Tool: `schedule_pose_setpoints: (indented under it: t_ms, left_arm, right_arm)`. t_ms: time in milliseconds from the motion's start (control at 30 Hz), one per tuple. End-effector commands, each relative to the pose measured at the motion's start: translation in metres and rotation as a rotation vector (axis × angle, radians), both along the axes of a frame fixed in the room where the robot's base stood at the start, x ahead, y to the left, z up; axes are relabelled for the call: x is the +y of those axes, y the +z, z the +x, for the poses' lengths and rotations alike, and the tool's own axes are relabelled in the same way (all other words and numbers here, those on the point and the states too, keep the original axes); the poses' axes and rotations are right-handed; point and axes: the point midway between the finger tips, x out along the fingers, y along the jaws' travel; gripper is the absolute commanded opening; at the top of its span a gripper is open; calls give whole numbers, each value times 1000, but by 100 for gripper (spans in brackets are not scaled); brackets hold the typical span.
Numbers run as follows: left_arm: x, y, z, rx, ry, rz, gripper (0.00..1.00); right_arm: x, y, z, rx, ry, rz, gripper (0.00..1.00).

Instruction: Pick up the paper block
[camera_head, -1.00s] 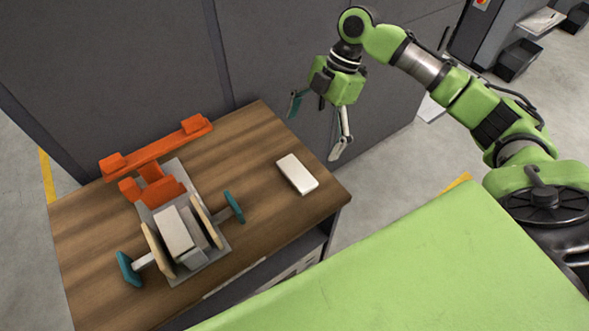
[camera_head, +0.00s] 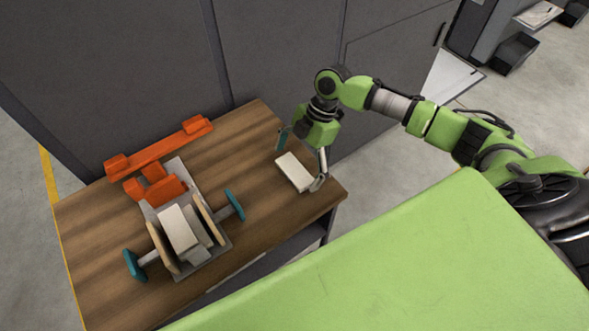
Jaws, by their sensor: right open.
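The paper block (camera_head: 293,173) is a flat off-white rectangular block. It lies on the right part of the wooden table. My right gripper (camera_head: 299,163) is open and points down over it. One finger shows at the block's upper left side and the other at its right end. I cannot tell whether either finger touches the block. My left gripper is out of view.
A fixture with a grey base plate (camera_head: 213,263), pale upright plates and teal handles (camera_head: 135,266) stands on the wooden table (camera_head: 110,231). An orange bracket (camera_head: 160,150) is at its back. A grey wall panel (camera_head: 280,50) rises behind the table.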

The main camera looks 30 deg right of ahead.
Motion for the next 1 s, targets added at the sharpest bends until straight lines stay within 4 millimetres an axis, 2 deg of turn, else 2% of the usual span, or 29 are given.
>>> schedule_pose_setpoints:
  t_ms: [67, 100, 233, 267, 733, 900, 1000]
  left_arm:
    - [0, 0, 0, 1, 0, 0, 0]
    - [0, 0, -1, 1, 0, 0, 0]
    - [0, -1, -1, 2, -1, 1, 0]
    - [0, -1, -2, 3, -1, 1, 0]
    - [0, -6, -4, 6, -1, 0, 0]
    - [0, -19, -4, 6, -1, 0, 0]
    - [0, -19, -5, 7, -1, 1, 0]
  right_arm:
    - [0, 0, 0, 0, 0, 0, 100]
    - [0, 0, 0, 0, 0, 0, 95]
    - [0, 0, 0, 0, 0, -1, 61]
    - [0, 0, 0, 1, 0, -1, 57]
    - [-1, 6, 1, -1, 0, -1, 57]
    - [0, 27, 2, -6, 2, 0, 57]
    - [0, 43, -11, -3, 2, -2, 57]
